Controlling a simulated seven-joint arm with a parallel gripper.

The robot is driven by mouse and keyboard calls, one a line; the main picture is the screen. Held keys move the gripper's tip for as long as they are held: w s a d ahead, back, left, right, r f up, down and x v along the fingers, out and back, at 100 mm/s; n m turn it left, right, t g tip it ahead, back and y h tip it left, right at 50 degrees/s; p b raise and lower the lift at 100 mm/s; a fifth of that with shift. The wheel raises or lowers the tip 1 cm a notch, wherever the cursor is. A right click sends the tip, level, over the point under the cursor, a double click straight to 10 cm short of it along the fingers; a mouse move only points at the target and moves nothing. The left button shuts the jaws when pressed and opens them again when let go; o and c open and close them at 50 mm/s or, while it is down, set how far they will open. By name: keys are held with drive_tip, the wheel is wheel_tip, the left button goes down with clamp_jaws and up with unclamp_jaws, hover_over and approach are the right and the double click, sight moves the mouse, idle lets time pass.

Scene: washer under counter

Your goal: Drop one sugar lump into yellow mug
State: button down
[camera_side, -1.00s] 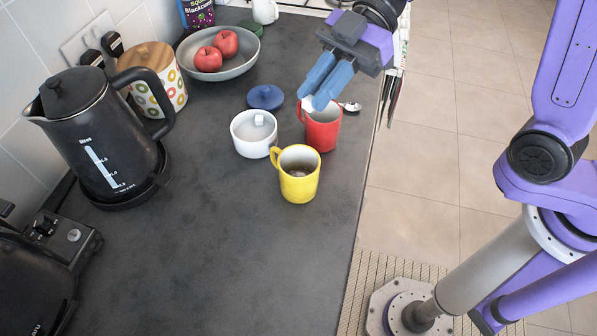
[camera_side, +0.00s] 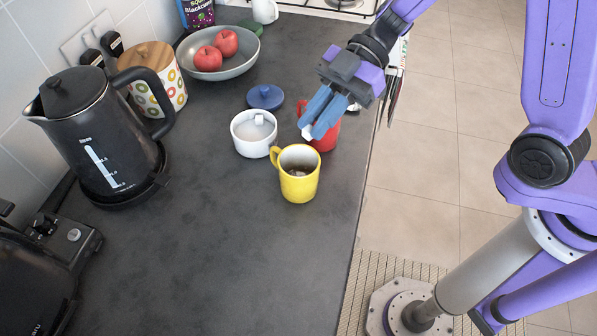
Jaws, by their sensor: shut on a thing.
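The yellow mug (camera_side: 299,184) stands upright on the dark counter, with something dark inside. My gripper (camera_side: 313,129) is shut on a white sugar lump (camera_side: 307,134) at its blue fingertips. In the picture the lump shows just above the yellow mug's far rim and in front of the red mug; its exact height I cannot tell. The white sugar bowl (camera_side: 254,144) stands open to the left, with a white lump (camera_side: 259,120) visible in it.
The red mug (camera_side: 328,142) stands behind the yellow one, partly hidden by my gripper. A blue lid (camera_side: 265,97) lies behind the sugar bowl. A black kettle (camera_side: 100,140) and a bowl of apples (camera_side: 235,68) stand farther left and back. The front counter is clear.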

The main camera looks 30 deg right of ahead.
drive_tip(key=c, duration=1)
unclamp_jaws()
drive_tip(key=shift+c, duration=0.2)
drive_tip(key=v, duration=1.7)
drive_tip(key=shift+d, duration=0.2)
drive_tip(key=s+d+f+m+t+h, duration=0.1)
drive_tip(key=s+d+f+m+h, duration=0.1)
drive_tip(key=s, duration=0.4)
drive_tip(key=s+d+f+m+t+h, duration=0.1)
drive_tip(key=s+d+f+m+h, duration=0.2)
drive_tip(key=s, duration=0.4)
drive_tip(key=s+d+f+m+t+h, duration=0.1)
drive_tip(key=s+d+f+m+h, duration=0.2)
drive_tip(key=s+d+h, duration=0.3)
drive_tip(key=shift+s+f+m+t, duration=0.15)
drive_tip(key=shift+s+m+t, duration=0.25)
drive_tip(key=shift+s, duration=0.25)
